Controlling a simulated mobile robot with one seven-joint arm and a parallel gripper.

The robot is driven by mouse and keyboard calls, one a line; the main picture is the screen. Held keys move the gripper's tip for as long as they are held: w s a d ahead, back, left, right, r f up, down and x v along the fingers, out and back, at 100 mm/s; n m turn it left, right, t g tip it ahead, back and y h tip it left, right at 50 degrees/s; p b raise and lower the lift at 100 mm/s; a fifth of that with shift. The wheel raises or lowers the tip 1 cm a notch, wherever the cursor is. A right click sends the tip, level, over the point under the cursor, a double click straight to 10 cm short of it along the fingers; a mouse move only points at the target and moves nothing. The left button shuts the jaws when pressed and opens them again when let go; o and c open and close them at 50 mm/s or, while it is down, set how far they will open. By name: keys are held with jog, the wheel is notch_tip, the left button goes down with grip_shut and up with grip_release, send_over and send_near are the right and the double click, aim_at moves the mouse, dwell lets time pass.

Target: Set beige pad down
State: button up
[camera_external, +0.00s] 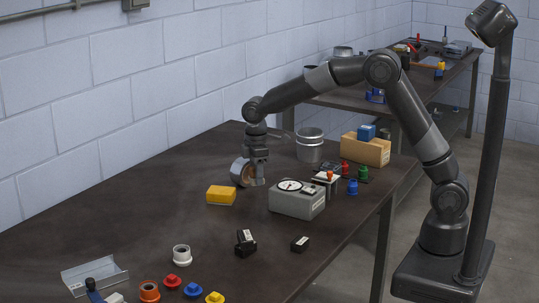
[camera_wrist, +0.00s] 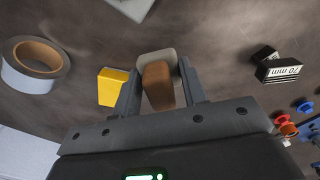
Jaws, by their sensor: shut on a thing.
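My gripper (camera_wrist: 160,88) is shut on the beige pad (camera_wrist: 170,56), which shows between the fingers in the wrist view. The pad has a pale, rounded far part and a brown block-like part nearer the palm. In the external view my gripper (camera_external: 257,181) points down, low over the dark table (camera_external: 130,215), beside a roll of tape (camera_external: 240,171). The pad is not clear there, and I cannot tell whether it touches the table.
A yellow block (camera_external: 221,195) lies in front of my gripper. A grey box with a dial (camera_external: 297,201) stands to the right, and a metal cup (camera_external: 310,146) behind. Black blocks (camera_external: 245,243) and several coloured parts lie nearer the front. The table's left middle is clear.

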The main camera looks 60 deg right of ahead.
jog(key=s+a+n, duration=0.3)
jog(key=a+n, duration=0.2)
jog(key=a, duration=0.9)
jog(key=n, duration=0.3)
send_over(217, 276)
jog(key=f, duration=0.6)
jog(key=shift+d+f, duration=0.25)
jog(key=shift+f, duration=0.1)
jog(key=shift+a+f, duration=0.25)
jog(key=shift+f, duration=1.9)
jog(key=shift+f, duration=0.1)
jog(key=o, duration=1)
jog(key=shift+c, duration=0.2)
notch_tip(217, 276, up, 12)
